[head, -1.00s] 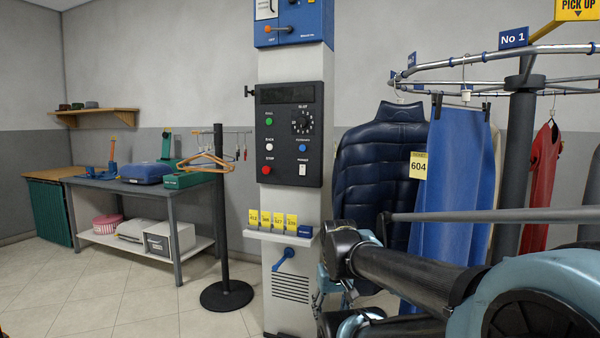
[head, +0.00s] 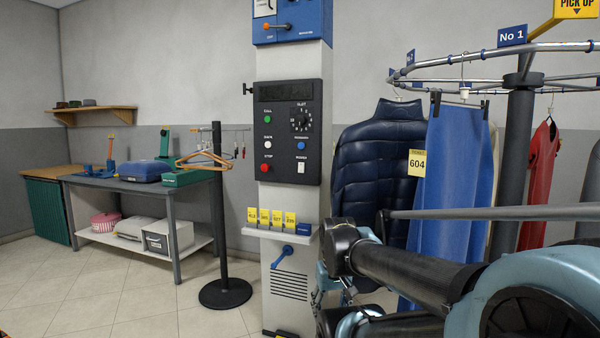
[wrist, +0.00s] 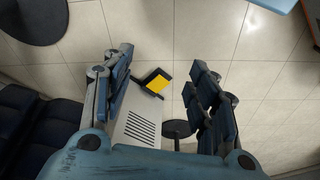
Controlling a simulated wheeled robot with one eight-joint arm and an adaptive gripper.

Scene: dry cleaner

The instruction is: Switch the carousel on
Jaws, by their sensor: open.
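The carousel (head: 490,56) is a metal overhead rail on a dark post at right, hung with garments. A pale column stands left of it with a black control panel (head: 290,132) bearing green, white, red and blue buttons, a dial and a white rocker switch. A blue box (head: 306,22) with an orange-knobbed lever is above. A blue handle (head: 283,257) sits low on the column. My gripper (wrist: 164,88) is open and empty in the wrist view, pointing down past the slotted column front. A yellow-and-black piece (wrist: 155,84) shows between its fingers, apparently at floor level.
A dark navy jacket (head: 378,170) and a blue garment tagged 604 (head: 450,195) hang beside my arm. A ticket shelf (head: 265,235) juts from the column. A black stand (head: 222,290) is to its left, a workbench (head: 175,230) beyond. Tiled floor is open in front.

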